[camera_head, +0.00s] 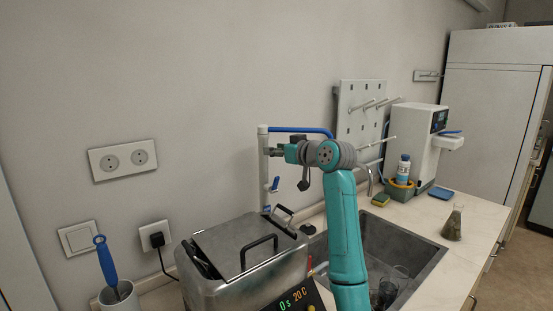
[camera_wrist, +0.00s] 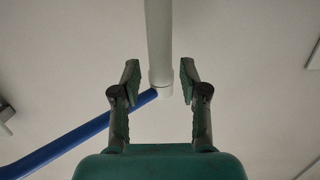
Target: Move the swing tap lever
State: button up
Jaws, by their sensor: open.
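A white upright pipe (camera_head: 264,167) stands against the wall in the head view. A long blue arm (camera_head: 300,130) runs right from its top, and a small blue lever (camera_head: 275,184) sits lower on it; I cannot tell which is the swing tap lever. My gripper (camera_head: 276,151) is beside the pipe, below the blue arm and above the small lever. In the wrist view my gripper (camera_wrist: 160,80) is open, its fingertips either side of the white pipe (camera_wrist: 159,40), with no clear contact. The blue arm (camera_wrist: 85,134) slants to the lower left there. The small lever is not clearly visible there.
A metal bath (camera_head: 235,252) with a black handle stands below the pipe. A dark sink (camera_head: 420,250) lies right of my arm. A pegboard (camera_head: 358,108), a white instrument (camera_head: 415,140) and a flask (camera_head: 453,224) are farther right. The wall behind the pipe is close.

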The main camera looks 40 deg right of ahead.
aim_at(278, 180)
jog(key=s+f+g, duration=0.3)
jog(key=s+f, duration=0.3)
jog(key=s, duration=0.4)
jog(key=x, duration=1)
jog(key=shift+w+d+r, duration=0.1)
jog(key=shift+w+d, duration=0.1)
jog(key=shift+w, duration=0.3)
grip_shut()
